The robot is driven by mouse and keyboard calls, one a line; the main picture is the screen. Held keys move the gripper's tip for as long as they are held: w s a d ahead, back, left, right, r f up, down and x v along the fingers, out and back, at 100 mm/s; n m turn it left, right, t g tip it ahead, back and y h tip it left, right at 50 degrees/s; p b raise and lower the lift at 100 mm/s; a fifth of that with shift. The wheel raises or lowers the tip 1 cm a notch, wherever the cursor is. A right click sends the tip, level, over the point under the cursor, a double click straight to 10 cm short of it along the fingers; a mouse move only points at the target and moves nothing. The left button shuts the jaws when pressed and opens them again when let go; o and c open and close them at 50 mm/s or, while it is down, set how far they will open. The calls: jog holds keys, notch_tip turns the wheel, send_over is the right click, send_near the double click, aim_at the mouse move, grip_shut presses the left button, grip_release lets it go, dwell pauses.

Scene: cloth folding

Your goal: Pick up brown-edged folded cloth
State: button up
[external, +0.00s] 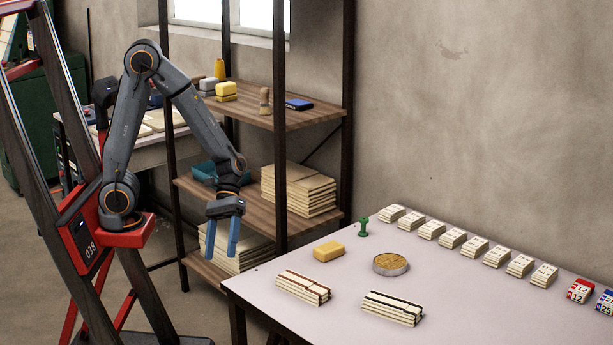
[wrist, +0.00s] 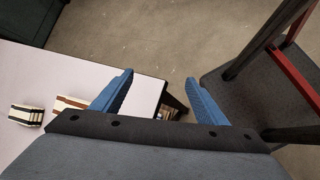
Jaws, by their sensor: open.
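The brown-edged folded cloth (external: 303,287) lies on the light table near its front left edge. It is a cream stack with a brown band, and part of it shows in the wrist view (wrist: 68,103), partly hidden by my gripper. A dark-edged folded cloth (external: 392,308) lies to its right, and also shows in the wrist view (wrist: 26,115). My gripper (external: 233,238) is open and empty, with blue fingers pointing down. It hangs above and to the left of the table in the external view, apart from both cloths. The wrist view shows the two fingers (wrist: 158,92) spread wide.
The table (external: 300,325) also holds a yellow block (external: 328,251), a round tin (external: 390,264), a green stamp-like piece (external: 363,228) and a row of small bundles (external: 452,238) along the wall. A shelf (external: 285,122) with stacked boards stands behind my arm.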

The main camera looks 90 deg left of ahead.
jog(key=w+d+r+n+t+h+p, duration=0.3)
jog(key=w+d+n+p, duration=0.2)
jog(key=w+d+n, duration=0.15)
jog(key=n+t+y+p, duration=0.3)
jog(key=n+t+p, duration=0.55)
jog(key=n, duration=0.35)
send_near(296, 278)
jog(key=x, duration=0.4)
jog(key=shift+w+d+f, duration=0.1)
jog(key=shift+d+f, duration=0.05)
jog(key=shift+d, duration=0.2)
jog(key=shift+f+y, duration=0.25)
jog(key=shift+y, duration=0.05)
jog(key=shift+w+d+f, duration=0.15)
jog(key=shift+w, duration=0.15)
jog(key=x, duration=0.2)
jog(key=p+x, duration=0.1)
jog(key=x, duration=0.1)
jog(key=p+x, duration=0.1)
jog(key=x, duration=0.1)
jog(key=shift+w+r, duration=0.1)
jog(key=shift+r, duration=0.3)
jog(key=shift+w+d+f, duration=0.3)
jog(key=shift+w, duration=0.15)
jog(key=c, duration=1.3)
